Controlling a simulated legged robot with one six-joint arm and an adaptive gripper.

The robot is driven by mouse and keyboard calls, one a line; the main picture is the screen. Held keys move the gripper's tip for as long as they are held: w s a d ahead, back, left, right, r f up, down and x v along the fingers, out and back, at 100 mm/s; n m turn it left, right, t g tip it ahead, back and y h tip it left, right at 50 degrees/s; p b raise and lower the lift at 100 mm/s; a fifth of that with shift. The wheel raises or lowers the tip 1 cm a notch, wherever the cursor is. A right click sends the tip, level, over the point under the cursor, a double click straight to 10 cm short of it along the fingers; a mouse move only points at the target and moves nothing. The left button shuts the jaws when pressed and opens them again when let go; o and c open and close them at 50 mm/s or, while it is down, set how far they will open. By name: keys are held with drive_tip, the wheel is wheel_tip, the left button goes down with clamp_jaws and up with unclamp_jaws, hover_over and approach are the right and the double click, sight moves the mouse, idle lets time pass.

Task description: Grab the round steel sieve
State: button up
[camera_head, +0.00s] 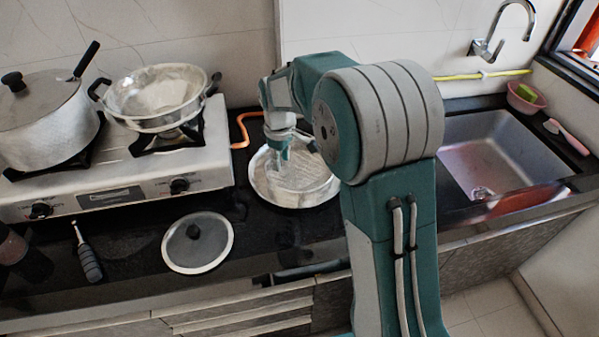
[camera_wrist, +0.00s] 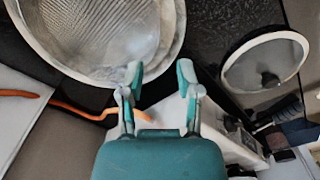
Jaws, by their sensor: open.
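The round steel sieve (camera_head: 318,186) lies on the dark counter between the stove and the sink. Its pale rim and fine ribbed surface fill the upper left of the wrist view (camera_wrist: 95,28). My gripper (camera_head: 284,158) hangs over the sieve's back left part in the head view and hides some of it.
The stove (camera_head: 120,195) at left carries a lidded pot (camera_head: 45,125) and a two-handled pan with a shiny bowl (camera_head: 155,95). A glass lid (camera_head: 198,243) lies on the counter in front. An orange hose (camera_head: 240,130) runs behind. The sink (camera_head: 500,155) is at right.

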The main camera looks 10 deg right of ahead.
sight(284, 188)
drive_tip(key=f, duration=0.7)
drive_tip(key=shift+w+a, duration=0.2)
drive_tip(key=shift+w, duration=0.2)
drive_tip(key=shift+s+d+f, duration=0.1)
drive_tip(key=shift+d+f, duration=0.1)
drive_tip(key=shift+f, duration=1.15)
drive_tip(key=shift+d+f, duration=0.2)
drive_tip(key=shift+f, duration=1.15)
clamp_jaws()
